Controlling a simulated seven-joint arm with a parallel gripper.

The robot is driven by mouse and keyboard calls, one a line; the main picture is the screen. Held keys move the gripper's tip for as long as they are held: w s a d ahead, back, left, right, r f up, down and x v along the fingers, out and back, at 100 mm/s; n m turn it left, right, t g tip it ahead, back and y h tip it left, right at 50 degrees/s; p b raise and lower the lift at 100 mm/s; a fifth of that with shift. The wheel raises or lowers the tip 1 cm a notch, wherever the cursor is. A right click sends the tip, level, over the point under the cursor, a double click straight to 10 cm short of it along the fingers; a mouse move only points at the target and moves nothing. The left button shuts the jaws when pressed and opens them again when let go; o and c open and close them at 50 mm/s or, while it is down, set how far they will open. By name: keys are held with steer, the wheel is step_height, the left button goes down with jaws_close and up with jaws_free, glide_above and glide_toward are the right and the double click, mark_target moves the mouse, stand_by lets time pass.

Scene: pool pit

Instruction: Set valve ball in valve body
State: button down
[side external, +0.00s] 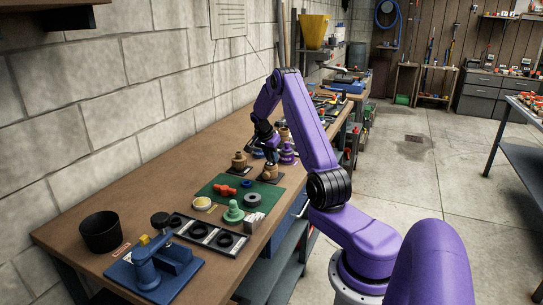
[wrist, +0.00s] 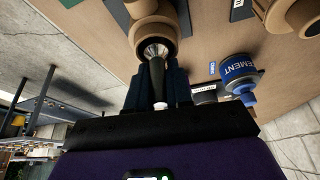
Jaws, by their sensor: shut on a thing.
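A tan valve body (side external: 270,173) stands on a dark pad on the bench, below my gripper (side external: 270,153). In the wrist view the tan body (wrist: 168,29) shows a round, dark opening facing the jaws. My gripper (wrist: 157,88) is shut on a shiny silver part (wrist: 156,49), which looks like the valve ball with a dark and pale stem. Its silver end is at the mouth of the opening. I cannot tell how deep it sits or whether it touches the wall. In the side view the jaws hide the held part.
A blue cement can (wrist: 238,72) is close beside the jaws. Another brown fitting (side external: 239,161) and a purple fitting (side external: 288,153) flank the tan body. A green mat (side external: 212,188) with small parts, a black tray (side external: 190,229), a blue vise (side external: 158,262) and a black bin (side external: 101,231) are nearer.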

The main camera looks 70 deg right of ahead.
stand_by(0.4)
steer(key=c, duration=0.5)
jaws_free()
steer(key=shift+c, duration=0.2)
steer(key=shift+r, duration=0.15)
step_height(320, 180, up, 8)
stand_by(0.6)
stand_by(0.9)
